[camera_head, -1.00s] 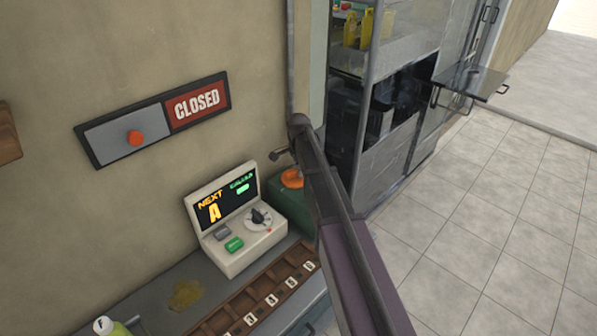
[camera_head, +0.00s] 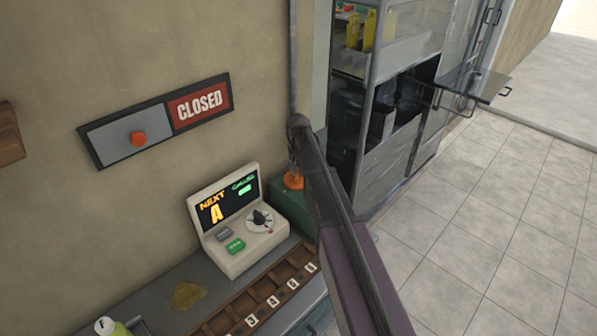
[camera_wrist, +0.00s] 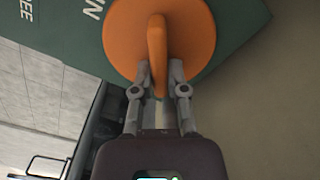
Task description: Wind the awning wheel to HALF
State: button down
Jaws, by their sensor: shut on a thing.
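An orange round knob (camera_wrist: 190,40) with a raised bar (camera_wrist: 157,50) across its face is on a dark green panel (camera_wrist: 60,30) in the wrist view. The panel carries white letters, partly cut off, reading "EE" and "IN". My gripper (camera_wrist: 160,76) is shut on the bar's near end. In the head view the orange knob (camera_head: 293,181) shows small on top of a green box (camera_head: 285,206), partly behind my arm. No wheel marked HALF can be made out.
A cream console (camera_head: 243,228) with a dial and green button stands left of the green box. A CLOSED sign (camera_head: 200,106) is on the wall. A glass-fronted cabinet (camera_head: 395,150) stands right, beyond it open tiled floor.

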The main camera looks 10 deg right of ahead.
jog(key=shift+s+a+n, duration=0.1)
jog(key=shift+s+n, duration=0.05)
jog(key=shift+n, duration=0.75)
jog(key=c, duration=0.7)
grip_release()
jog(key=shift+o, duration=0.2)
jog(key=shift+m, duration=0.4)
